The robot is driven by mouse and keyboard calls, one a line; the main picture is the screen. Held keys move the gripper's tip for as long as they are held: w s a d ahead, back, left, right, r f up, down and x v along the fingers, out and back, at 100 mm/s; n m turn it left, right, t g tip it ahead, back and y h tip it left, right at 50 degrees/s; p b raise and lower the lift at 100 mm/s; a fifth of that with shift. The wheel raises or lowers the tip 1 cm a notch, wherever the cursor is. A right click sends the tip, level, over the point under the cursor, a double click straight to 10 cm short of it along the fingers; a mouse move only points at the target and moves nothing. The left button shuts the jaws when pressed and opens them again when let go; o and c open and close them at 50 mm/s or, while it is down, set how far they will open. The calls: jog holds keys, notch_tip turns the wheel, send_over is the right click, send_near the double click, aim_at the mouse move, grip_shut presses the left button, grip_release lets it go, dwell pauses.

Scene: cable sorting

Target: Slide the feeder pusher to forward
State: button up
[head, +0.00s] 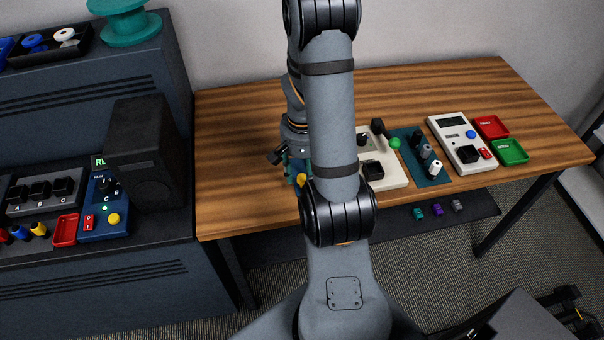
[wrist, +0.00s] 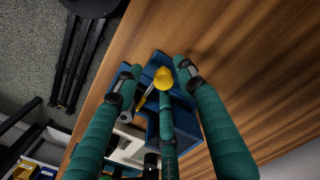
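The feeder is a blue block (wrist: 185,103) on the wooden table, with a yellow round knob (wrist: 163,77) on it that looks like the pusher's handle. In the head view, a small yellow part (head: 301,178) of it shows beside my arm, which hides most of the feeder. My gripper (wrist: 157,82) has three teal fingers, spread apart and empty. In the wrist view the yellow knob appears between the fingertips; I cannot tell whether any finger touches it. In the head view my gripper (head: 287,162) is mostly hidden behind my arm, low over the table.
The table's left part (head: 235,150) is clear.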

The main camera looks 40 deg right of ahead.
jog(key=shift+w+r, duration=0.1)
jog(key=shift+r, duration=0.2)
notch_tip(320, 180, up, 12)
jog(key=shift+f, duration=0.25)
jog(key=shift+f, duration=0.1)
dwell(0.4)
notch_tip(320, 180, down, 12)
jog(key=shift+r, duration=0.1)
jog(key=shift+w, duration=0.3)
jog(key=shift+w+d+p, duration=0.4)
jog(key=shift+w+d, duration=0.05)
jog(key=shift+w, duration=0.05)
